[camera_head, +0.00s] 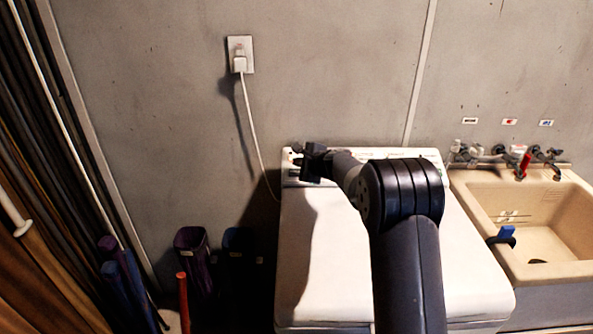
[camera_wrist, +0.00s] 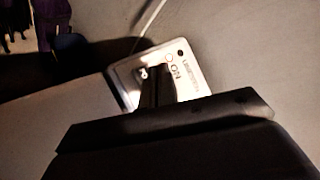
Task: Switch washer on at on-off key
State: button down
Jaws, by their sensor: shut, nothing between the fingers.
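The white washer (camera_head: 315,275) stands against the grey wall, with its control panel (camera_head: 400,154) along the back edge. My gripper (camera_head: 305,160) is at the panel's left end, and my arm hides part of the lid and panel. In the wrist view, the panel's left end (camera_wrist: 190,68) shows printed lettering that reads "ON" and a small dark round spot. My gripper (camera_wrist: 158,75) is shut with nothing in it, its fingertips in front of the panel beside the lettering. The fingers cover part of the panel, so I cannot tell whether they touch the key.
A beige sink (camera_head: 545,225) with taps and a red-handled valve (camera_head: 524,163) stands right of the washer. A white cord runs from a wall outlet (camera_head: 240,54) down behind the washer. Dark bins (camera_head: 192,255) and a red pole (camera_head: 184,300) stand at left.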

jog(key=shift+s+r+p, duration=0.2)
jog(key=shift+s+r, duration=0.05)
jog(key=shift+r, duration=0.35)
jog(key=shift+s+r+p, duration=0.15)
jog(key=shift+s+r, duration=0.1)
jog(key=shift+r, duration=0.35)
jog(key=r+p, duration=0.1)
jog(key=s+r+p, duration=0.1)
jog(key=r+p, duration=0.1)
jog(key=shift+s+r, duration=0.3)
jog(key=shift+r, duration=0.1)
jog(key=shift+f, duration=0.1)
